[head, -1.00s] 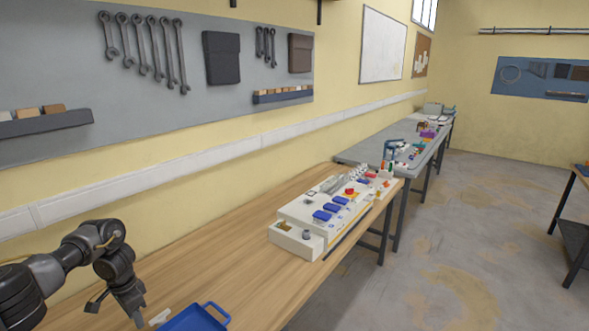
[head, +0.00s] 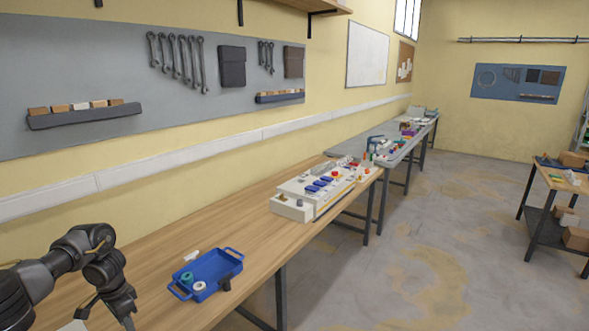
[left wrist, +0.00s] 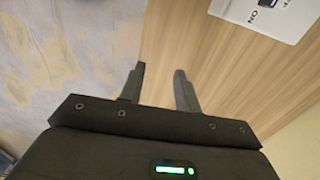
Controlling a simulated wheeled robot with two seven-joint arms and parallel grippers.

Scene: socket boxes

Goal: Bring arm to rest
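My left arm comes in at the lower left of the head view, bent, with its gripper (head: 126,322) pointing down at the picture's bottom edge. Nothing is held. My right arm and gripper are in neither view.
A blue tray (head: 224,263) with a green roll and a white roll stands on the wooden bench (head: 150,257), right of my left gripper. A white socket panel (head: 292,208) is farther along. A white labelled box (left wrist: 252,14) shows in the wrist view.

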